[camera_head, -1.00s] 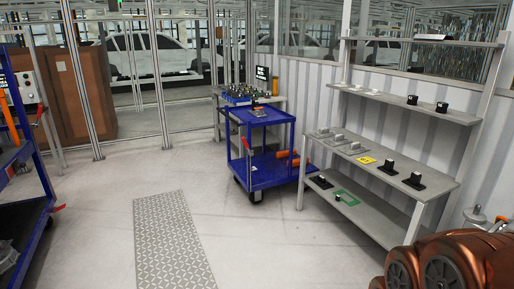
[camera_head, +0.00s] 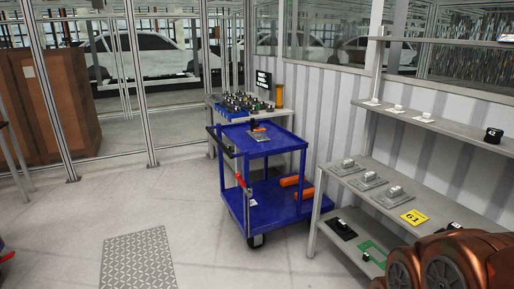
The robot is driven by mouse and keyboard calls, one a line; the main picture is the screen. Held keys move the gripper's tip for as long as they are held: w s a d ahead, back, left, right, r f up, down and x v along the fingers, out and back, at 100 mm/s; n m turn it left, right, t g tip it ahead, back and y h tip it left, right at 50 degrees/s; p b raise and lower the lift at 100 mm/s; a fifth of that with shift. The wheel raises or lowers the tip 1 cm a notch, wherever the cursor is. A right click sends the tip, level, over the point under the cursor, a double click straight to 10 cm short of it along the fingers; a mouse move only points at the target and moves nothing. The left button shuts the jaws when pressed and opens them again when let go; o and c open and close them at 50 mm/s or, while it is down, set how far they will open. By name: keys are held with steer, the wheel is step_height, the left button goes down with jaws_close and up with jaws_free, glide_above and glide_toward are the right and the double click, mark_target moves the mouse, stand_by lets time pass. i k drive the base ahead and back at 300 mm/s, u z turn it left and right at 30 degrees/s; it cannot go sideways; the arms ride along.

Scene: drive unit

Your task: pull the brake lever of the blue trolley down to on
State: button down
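The blue trolley (camera_head: 262,150) stands in the middle of the head view, with an upper shelf and a lower shelf. A small red lever (camera_head: 241,182) shows at its near left post, between the two shelves. It slants, and its exact setting is too small to tell. A dark push handle (camera_head: 222,142) sticks out at the trolley's left side. My gripper is not in view. Copper-coloured links of my arm show at the bottom right, well apart from the trolley.
A grey shelf rack (camera_head: 350,180) with small parts and a yellow 61 sign (camera_head: 414,217) stands to the right. A workbench (camera_head: 224,101) is behind the trolley. Orange cylinders (camera_head: 293,181) lie on the lower shelf. The floor left of the trolley is clear, with a patterned plate (camera_head: 138,262).

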mark_target(243, 184)
steer(key=i, duration=2.65)
steer(key=u, duration=1.6)
